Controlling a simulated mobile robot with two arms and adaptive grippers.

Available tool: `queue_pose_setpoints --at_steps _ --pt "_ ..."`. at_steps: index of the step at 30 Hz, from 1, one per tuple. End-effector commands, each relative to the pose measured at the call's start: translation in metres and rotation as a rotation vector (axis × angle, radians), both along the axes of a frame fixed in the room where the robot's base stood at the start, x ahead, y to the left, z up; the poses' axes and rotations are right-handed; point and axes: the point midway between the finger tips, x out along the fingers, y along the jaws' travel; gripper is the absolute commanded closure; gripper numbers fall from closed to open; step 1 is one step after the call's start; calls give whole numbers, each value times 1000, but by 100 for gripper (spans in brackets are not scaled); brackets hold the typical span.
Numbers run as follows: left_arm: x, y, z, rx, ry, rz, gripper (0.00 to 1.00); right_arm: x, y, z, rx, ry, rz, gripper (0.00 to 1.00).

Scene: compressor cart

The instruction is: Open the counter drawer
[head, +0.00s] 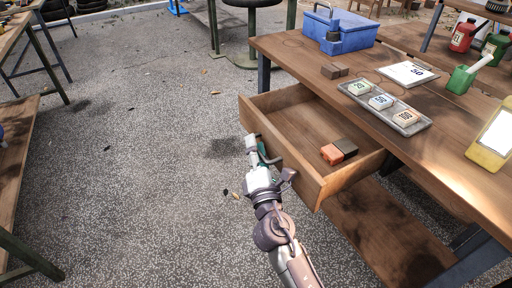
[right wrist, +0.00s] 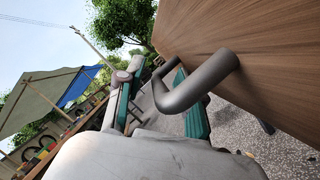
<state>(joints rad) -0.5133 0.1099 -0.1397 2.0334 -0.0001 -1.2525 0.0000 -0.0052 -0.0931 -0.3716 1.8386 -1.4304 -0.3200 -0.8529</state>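The counter drawer (head: 318,192) stands pulled out from under the wooden counter (head: 455,135), with its inside visible. Its front panel also shows in the right wrist view (right wrist: 270,50). The grey bar handle (right wrist: 205,82) is on the drawer front. My right gripper (head: 258,152) is at this handle; in the right wrist view its two green-padded fingers (right wrist: 160,110) stand apart, with the handle between them and a gap beside the left finger. Whether the other finger touches the handle is unclear. My left gripper is not in view.
An orange block (head: 332,154) and a dark block (head: 346,147) lie in the drawer. On the counter are a blue toolbox (head: 340,32), a tray (head: 408,125) with numbered blocks and a yellow container (head: 488,150). Open paved floor (head: 130,150) lies left of the drawer.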

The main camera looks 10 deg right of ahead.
Motion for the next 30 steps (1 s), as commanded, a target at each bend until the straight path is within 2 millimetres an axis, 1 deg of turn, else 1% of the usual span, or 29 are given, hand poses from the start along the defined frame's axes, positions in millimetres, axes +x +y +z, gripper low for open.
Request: queue_pose_setpoints --at_steps 2,5,8,15,18,21,25,30 --pt "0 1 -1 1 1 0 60 -1 0 0 0 0 0 63" --pt "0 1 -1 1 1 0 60 -9 0 -3 -1 1 0 63" --pt "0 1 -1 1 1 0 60 -25 -1 -6 0 3 1 63" --pt "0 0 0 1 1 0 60 -76 -2 -17 -4 4 2 63" --pt "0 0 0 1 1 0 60 -94 -3 -21 -3 2 1 63" --pt "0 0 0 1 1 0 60 -106 -3 -23 -3 2 1 63" --pt "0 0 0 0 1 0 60 -116 -3 -25 -2 0 0 63" --pt "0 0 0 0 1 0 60 -118 -3 -25 0 -1 -1 63"
